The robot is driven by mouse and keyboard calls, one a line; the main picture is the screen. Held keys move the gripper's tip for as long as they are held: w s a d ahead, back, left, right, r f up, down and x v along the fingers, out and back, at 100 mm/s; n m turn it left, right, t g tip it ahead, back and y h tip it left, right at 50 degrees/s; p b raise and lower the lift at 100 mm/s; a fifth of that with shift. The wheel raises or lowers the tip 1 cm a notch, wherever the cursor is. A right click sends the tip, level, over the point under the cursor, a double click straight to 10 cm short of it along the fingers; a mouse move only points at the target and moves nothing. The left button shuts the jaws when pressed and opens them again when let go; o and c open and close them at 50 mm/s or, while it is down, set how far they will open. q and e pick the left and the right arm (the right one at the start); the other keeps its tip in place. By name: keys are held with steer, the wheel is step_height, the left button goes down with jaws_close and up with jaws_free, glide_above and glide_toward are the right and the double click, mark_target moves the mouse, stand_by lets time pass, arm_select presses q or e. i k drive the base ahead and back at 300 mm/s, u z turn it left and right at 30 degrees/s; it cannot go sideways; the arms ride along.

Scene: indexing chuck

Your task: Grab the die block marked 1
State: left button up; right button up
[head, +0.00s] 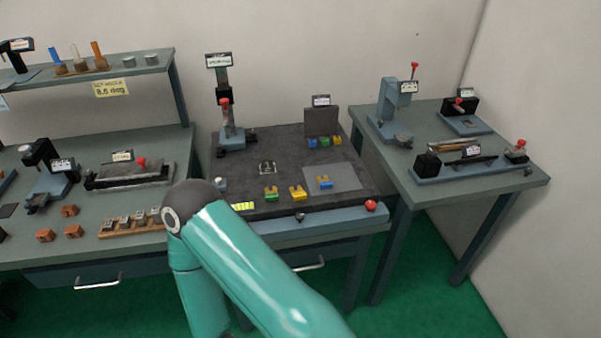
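Several small blocks with pale marked tops stand in a row on a wooden rack (134,228) at the front of the left bench. Their marks are too small to read, so I cannot tell which is marked 1. One rack block (124,222) stands near the middle of the row. Loose orange-brown blocks (73,231) lie left of the rack. A teal arm of mine crosses the bottom centre, its dark joint just right of the rack, hiding the rack's right end. Neither gripper shows.
The dark middle table (240,163) holds yellow, green and blue blocks (297,192), a grey plate (345,178) and a red knob (370,205). A clamp fixture (130,174) stands behind the rack. The right bench (510,178) carries several tools.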

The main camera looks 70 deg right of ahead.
mark_target(267, 160)
steer(key=k, duration=0.8)
steer(key=z, duration=0.9)
steer(key=i, duration=1)
steer(key=z, duration=0.1)
